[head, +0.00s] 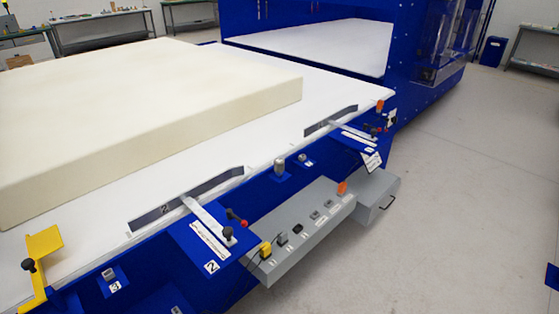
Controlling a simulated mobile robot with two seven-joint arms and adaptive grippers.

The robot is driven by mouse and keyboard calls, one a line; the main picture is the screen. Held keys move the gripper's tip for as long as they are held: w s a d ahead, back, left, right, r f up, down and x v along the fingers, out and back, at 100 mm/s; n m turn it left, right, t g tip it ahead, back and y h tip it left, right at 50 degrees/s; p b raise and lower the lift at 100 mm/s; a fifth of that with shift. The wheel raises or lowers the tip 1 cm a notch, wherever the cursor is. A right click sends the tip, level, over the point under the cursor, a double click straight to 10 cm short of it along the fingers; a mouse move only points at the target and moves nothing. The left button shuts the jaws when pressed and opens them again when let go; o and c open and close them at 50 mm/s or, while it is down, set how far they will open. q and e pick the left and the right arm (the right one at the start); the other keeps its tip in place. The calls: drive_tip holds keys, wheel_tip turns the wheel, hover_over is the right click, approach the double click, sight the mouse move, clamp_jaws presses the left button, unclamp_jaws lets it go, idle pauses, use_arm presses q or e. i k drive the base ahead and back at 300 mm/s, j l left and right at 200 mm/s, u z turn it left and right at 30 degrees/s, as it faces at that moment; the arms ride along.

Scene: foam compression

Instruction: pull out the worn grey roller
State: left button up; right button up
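Several small grey parts show, and I cannot tell which is the worn grey roller. One grey cylinder (278,166) stands upright at the blue side of the white table, left of a small fitting (306,159). Another grey part (108,274) sits on a blue mount above a label "3" at the lower left. Neither of my grippers is in view.
A thick cream foam block (150,110) lies on the white table (330,95). Guide arms with red and black knobs (237,217) and a yellow bracket (42,250) line the edge. A blue machine (415,60) stands behind.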

sight(278, 162)
drive_tip(key=u, duration=2)
drive_tip(key=z, duration=2)
drive_tip(key=u, duration=0.4)
drive_tip(key=i+l+u, duration=0.15)
drive_tip(key=l+u, duration=0.15)
drive_tip(key=u, duration=0.15)
drive_tip(key=l+u, duration=0.45)
drive_tip(key=i+l+u, duration=0.1)
drive_tip(key=l+u, duration=0.2)
drive_tip(key=u, duration=0.15)
drive_tip(key=l+u, duration=0.35)
drive_tip(key=u, duration=0.15)
drive_tip(key=k, duration=0.05)
